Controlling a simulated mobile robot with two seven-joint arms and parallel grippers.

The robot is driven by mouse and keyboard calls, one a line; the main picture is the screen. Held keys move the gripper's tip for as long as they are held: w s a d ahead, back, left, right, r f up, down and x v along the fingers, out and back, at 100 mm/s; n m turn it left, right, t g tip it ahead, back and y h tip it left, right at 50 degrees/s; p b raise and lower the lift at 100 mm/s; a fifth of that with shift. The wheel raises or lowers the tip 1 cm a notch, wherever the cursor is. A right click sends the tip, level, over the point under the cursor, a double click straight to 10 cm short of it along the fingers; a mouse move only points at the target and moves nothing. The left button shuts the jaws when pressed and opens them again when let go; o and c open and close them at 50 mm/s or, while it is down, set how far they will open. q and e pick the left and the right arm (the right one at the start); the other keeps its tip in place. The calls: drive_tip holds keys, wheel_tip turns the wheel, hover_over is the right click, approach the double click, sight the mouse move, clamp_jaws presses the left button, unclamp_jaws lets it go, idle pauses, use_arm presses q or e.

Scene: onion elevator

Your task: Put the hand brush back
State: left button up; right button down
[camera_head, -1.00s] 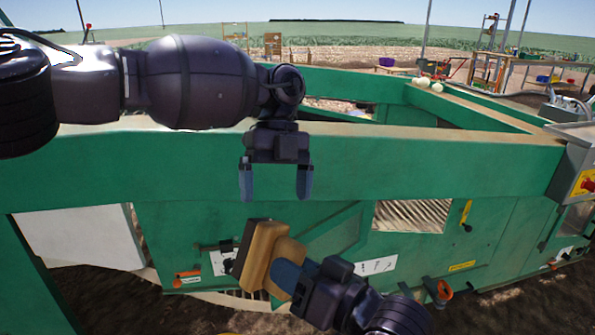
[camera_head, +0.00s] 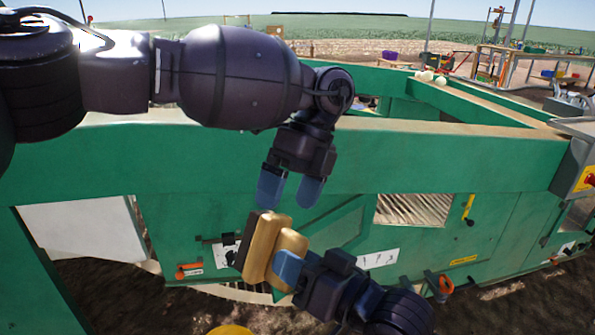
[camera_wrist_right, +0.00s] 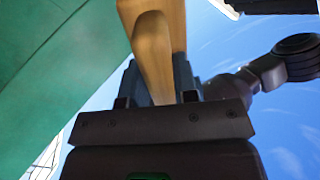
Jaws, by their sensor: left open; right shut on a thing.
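The hand brush (camera_head: 264,245) has a tan wooden body and a dark bristle side facing left. It is in front of the green machine panel in the head view. My right gripper (camera_head: 287,268) is shut on the hand brush. In the right wrist view the brush's wooden handle (camera_wrist_right: 156,50) sits between the fingers of my right gripper (camera_wrist_right: 160,85). My left gripper (camera_head: 289,190) is open and empty, pointing down just above the brush, with a small gap seen between them. The bristles are mostly hidden from view.
The green machine (camera_head: 430,160) fills the middle, with a top beam and a side panel. A slatted opening (camera_head: 412,210), a yellow handle (camera_head: 468,207) and an orange-handled latch (camera_head: 188,270) are on the panel. A control box with a red knob (camera_head: 588,180) is at the right.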

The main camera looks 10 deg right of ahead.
sight(276, 237)
use_arm(q)
drive_tip(key=x, duration=0.7)
drive_tip(key=shift+s+f, duration=0.1)
drive_tip(key=c, duration=1)
drive_tip(key=shift+c, duration=0.5)
use_arm(e)
drive_tip(key=c, duration=1.1)
unclamp_jaws()
drive_tip(key=shift+s+r, duration=0.1)
drive_tip(key=o, duration=0.3)
